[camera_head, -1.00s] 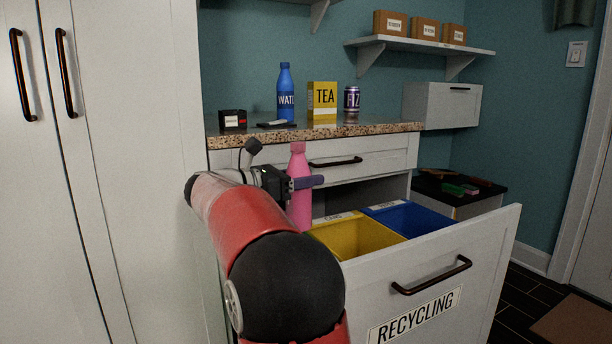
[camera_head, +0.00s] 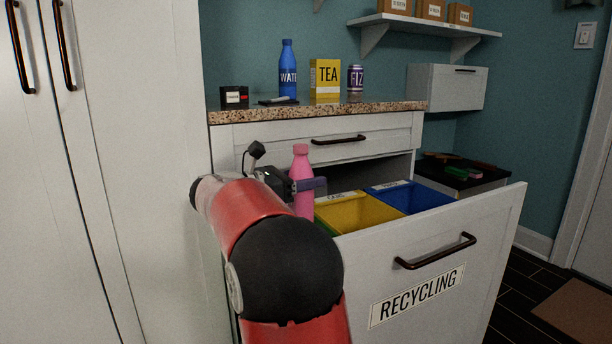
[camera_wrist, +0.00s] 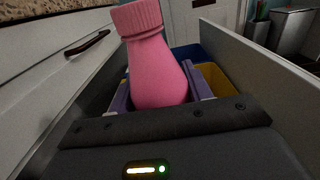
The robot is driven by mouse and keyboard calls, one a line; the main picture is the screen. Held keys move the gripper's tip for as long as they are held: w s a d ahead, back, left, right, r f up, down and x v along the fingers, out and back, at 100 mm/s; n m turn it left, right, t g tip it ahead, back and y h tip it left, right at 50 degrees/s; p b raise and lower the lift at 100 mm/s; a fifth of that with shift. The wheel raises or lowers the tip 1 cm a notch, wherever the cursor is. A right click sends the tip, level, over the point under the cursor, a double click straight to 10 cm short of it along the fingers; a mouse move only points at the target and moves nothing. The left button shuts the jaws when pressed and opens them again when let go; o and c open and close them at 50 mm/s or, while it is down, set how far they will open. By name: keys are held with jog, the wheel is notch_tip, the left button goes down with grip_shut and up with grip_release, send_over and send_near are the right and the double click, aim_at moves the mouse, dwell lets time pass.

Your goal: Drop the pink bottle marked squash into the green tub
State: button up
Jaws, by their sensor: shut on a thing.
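My gripper (camera_head: 307,185) is shut on the pink bottle (camera_head: 301,203), which stands upright between its purple fingers. In the wrist view the bottle (camera_wrist: 157,65) leans slightly left, its ribbed cap near the top edge; no label is readable. A green edge (camera_head: 322,227), apparently of the green tub, shows just right of the bottle's lower part, left of the yellow tub. The rest of this tub is hidden by my arm, the bottle and the drawer front. I cannot tell whether the bottle's base is inside it.
The yellow tub (camera_head: 365,216) and blue tub (camera_head: 418,197) sit in the open drawer marked RECYCLING (camera_head: 480,245). A granite counter (camera_head: 390,107) above holds a blue bottle (camera_head: 288,72), a TEA box (camera_head: 325,78) and a purple can (camera_head: 355,78). A tall white cabinet (camera_head: 140,170) stands left.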

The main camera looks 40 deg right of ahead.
jog(key=o, duration=1)
jog(key=shift+v, duration=3.9)
